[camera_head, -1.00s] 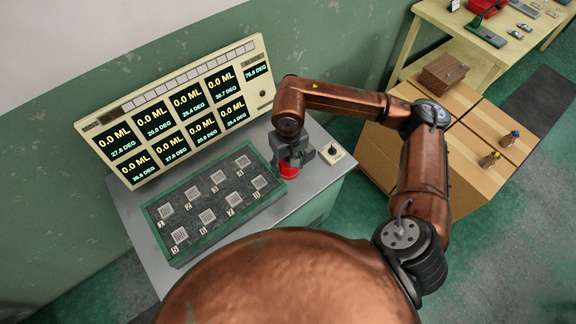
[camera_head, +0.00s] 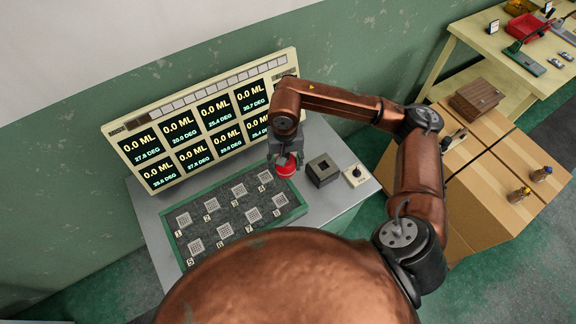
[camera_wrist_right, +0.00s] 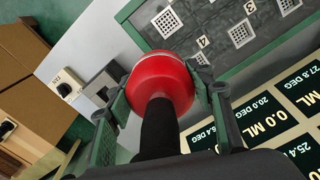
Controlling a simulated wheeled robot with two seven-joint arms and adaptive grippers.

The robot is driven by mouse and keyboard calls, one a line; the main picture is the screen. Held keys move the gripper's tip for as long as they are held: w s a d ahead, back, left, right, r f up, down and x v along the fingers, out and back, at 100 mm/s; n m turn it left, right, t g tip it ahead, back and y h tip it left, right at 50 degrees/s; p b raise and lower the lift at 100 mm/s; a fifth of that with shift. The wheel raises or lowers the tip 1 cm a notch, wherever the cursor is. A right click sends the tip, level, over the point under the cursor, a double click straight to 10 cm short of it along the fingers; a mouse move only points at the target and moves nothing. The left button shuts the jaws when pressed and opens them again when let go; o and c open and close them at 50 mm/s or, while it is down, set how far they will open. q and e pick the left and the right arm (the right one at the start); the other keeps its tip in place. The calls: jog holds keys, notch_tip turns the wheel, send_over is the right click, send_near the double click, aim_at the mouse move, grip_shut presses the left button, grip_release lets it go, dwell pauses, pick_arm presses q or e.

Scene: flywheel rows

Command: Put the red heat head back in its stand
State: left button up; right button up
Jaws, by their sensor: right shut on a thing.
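The red heat head (camera_head: 287,166) is held in my right gripper (camera_head: 286,158), over the right end of the numbered tray. In the right wrist view the red head (camera_wrist_right: 160,84) sits between the two fingers, with its black handle running toward the camera. The dark square stand (camera_head: 322,170) with a square opening is on the grey counter, just right of the head and apart from it. The stand also shows in the right wrist view (camera_wrist_right: 100,86), partly behind a finger. My left gripper is not in view.
The green-edged tray (camera_head: 303,209) has several numbered grated spots. A display panel (camera_head: 187,163) stands behind it. A white box with a dial (camera_head: 355,174) sits right of the stand. Cardboard boxes (camera_head: 480,180) and a side table (camera_head: 480,38) are farther right.

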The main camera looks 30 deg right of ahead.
jog(key=m, duration=0.1)
jog(key=w+m+p, duration=0.1)
jog(key=m, duration=0.1)
jog(key=d+m, duration=0.1)
jog(key=m, duration=0.1)
jog(key=shift+w+r+p, duration=0.15)
jog(key=shift+w+p, duration=0.15)
jog(key=shift+p, duration=0.05)
jog(key=shift+w+d+m+p, duration=0.2)
jog(key=shift+w+m+p, duration=0.1)
jog(key=shift+m, duration=0.6)
pick_arm(q)
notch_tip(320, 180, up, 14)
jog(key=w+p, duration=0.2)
jog(key=p, duration=0.9)
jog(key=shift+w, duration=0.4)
pick_arm(e)
jog(key=d+f+m, duration=0.3)
jog(key=d+m, duration=0.5)
jog(key=m, duration=0.8)
jog(key=d+f+m, duration=0.4)
jog(key=d+m, duration=0.3)
jog(key=m, duration=0.9)
jog(key=shift+s+d+m, duration=0.15)
jog(key=shift+d+m, duration=0.15)
jog(key=shift+d, duration=0.1)
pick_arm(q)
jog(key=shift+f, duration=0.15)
pick_arm(e)
jog(key=shift+f, duration=0.15)
